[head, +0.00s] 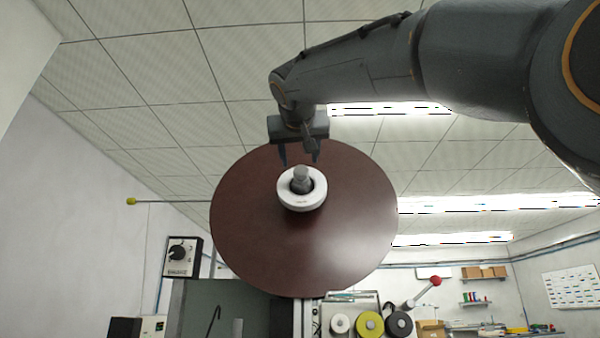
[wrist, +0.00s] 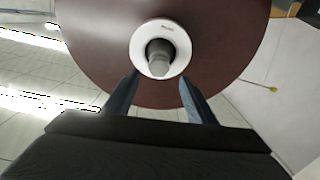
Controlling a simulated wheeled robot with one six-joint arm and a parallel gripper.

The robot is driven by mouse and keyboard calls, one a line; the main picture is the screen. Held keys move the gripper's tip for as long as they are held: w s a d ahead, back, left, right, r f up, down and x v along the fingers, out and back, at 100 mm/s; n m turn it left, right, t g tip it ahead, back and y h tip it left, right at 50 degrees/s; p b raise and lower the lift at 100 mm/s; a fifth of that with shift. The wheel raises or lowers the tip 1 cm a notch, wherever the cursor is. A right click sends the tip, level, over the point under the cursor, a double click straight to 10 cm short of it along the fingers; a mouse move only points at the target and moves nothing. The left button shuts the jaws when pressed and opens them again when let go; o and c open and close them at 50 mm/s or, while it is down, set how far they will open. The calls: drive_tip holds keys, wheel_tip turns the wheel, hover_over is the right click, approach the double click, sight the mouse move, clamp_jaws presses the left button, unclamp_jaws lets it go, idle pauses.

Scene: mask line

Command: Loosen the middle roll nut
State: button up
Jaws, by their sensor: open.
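A large dark red-brown roll disc (head: 300,245) faces me in the head view, and it fills the upper part of the wrist view (wrist: 100,50). At its centre is a white ring-shaped nut (head: 302,200) around a grey shaft end (head: 301,178). In the wrist view the white nut (wrist: 138,47) and grey shaft (wrist: 160,58) lie ahead of the fingertips. My gripper (head: 300,160) is open and empty, just above the nut in the head view. Its two fingers (wrist: 158,88) are spread apart, with the shaft showing between and beyond them. I cannot tell whether they touch anything.
A control box with a dial (head: 183,257) is at the left. Below the disc are small white, yellow and black rolls (head: 369,324) and a red-knobbed lever (head: 435,281). A thin rod with a yellow tip (head: 131,201) sticks out left of the disc.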

sight(301, 170)
drive_tip(key=w+p, duration=0.3)
drive_tip(key=w, duration=0.4)
drive_tip(key=shift+w+d+f, duration=0.1)
drive_tip(key=shift+w+d, duration=0.05)
drive_tip(key=shift+w, duration=0.05)
drive_tip(key=c, duration=1)
drive_tip(key=shift+c, duration=0.2)
drive_tip(key=shift+n, duration=0.3)
